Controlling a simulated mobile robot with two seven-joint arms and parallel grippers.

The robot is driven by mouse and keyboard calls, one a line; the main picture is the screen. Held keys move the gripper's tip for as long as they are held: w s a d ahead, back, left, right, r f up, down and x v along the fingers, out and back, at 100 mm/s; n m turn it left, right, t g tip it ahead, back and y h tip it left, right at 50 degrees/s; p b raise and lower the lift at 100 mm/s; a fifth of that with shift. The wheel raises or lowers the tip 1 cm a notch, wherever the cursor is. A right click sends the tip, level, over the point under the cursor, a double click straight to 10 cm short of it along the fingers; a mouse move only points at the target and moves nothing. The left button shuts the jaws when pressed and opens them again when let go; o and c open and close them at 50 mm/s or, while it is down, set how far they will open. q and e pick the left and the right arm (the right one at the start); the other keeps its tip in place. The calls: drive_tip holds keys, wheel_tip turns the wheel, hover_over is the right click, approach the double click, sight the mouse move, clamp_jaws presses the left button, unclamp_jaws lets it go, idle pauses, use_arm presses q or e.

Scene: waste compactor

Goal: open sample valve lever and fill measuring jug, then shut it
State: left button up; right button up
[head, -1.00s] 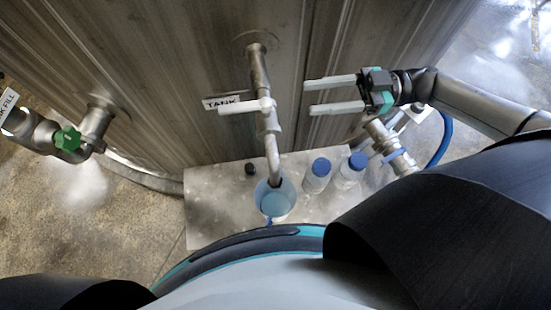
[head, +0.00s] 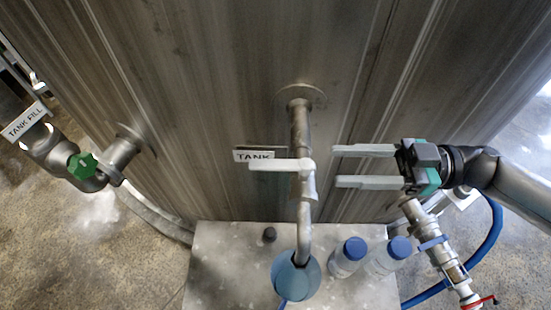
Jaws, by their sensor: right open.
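The white sample valve lever (head: 275,165) sits on the metal tap pipe (head: 300,125) that comes out of the tank wall. It points left, crosswise to the pipe, beside a TANK label (head: 257,155). The blue-tinted measuring jug (head: 283,278) stands under the pipe's spout, and the spout end reaches over its mouth. I cannot clearly tell how full it is. My right gripper (head: 336,166) is open and empty, just right of the lever's pivot and apart from it. Its fingers point left. My left gripper is out of view.
A green-handled TANK FILL valve (head: 82,167) is at left. Another valve (head: 437,250) and a blue hose (head: 490,235) are at right.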

sight(274, 163)
drive_tip(key=a+p, duration=0.1)
drive_tip(key=a, duration=1)
drive_tip(key=shift+w+a, duration=0.15)
drive_tip(key=shift+a, duration=0.25)
clamp_jaws()
idle(0.8)
